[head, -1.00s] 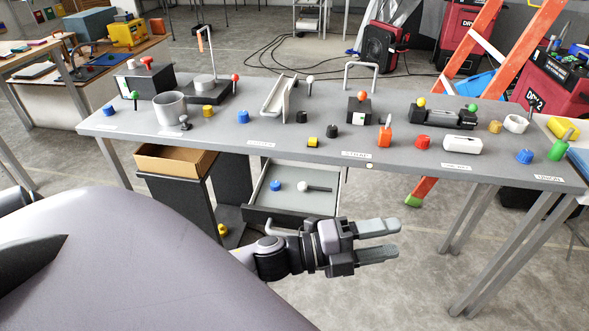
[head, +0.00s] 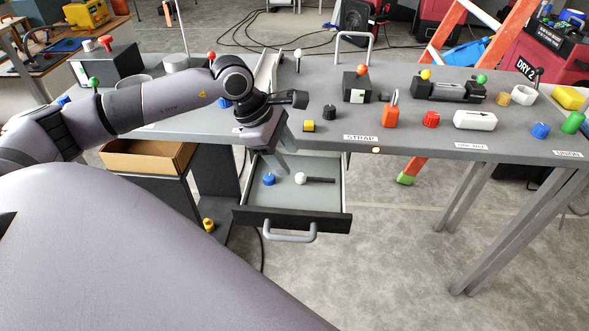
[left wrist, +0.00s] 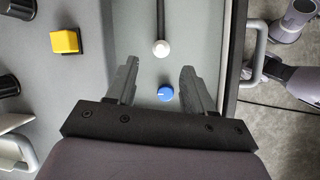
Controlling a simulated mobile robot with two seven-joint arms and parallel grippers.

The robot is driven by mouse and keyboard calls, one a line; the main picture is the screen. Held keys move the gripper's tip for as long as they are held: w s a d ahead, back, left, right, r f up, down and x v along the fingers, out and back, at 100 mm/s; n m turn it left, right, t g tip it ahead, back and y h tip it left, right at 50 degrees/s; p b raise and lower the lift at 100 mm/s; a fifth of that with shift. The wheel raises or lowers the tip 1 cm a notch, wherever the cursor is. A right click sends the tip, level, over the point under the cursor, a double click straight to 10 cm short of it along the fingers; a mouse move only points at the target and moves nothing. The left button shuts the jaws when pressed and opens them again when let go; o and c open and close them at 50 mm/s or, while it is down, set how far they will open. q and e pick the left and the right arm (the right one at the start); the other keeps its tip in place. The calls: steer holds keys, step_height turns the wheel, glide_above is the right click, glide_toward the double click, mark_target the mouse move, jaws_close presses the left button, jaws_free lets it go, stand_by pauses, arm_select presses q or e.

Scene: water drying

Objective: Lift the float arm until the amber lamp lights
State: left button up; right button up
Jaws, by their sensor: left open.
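A black rod with a white ball end (head: 302,178) lies in the open drawer (head: 340,190) under the table; it looks like the float arm, but I cannot be sure. In the left wrist view, the white ball (left wrist: 161,48) shows ahead of the fingers. My left gripper (head: 286,163) is open and empty, pointing down over the drawer. The left wrist view shows its fingers (left wrist: 157,78) apart, with a blue knob (left wrist: 166,92) seen between them. A small round pale lamp (head: 376,150) sits on the table's front edge; I cannot tell whether it is lit. My right gripper is out of view.
The grey table (head: 260,135) carries several knobs and fittings, including an orange padlock-like piece (head: 391,115) and a yellow block (head: 309,126). The drawer has a front handle (head: 290,236). A cardboard-coloured bin (head: 150,158) stands left of it. Floor in front is clear.

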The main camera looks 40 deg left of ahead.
mark_target(299, 175)
arm_select(q)
steer(key=x, duration=0.6)
steer(key=shift+d+f, duration=0.1)
steer(key=shift+d, duration=0.05)
jaws_close()
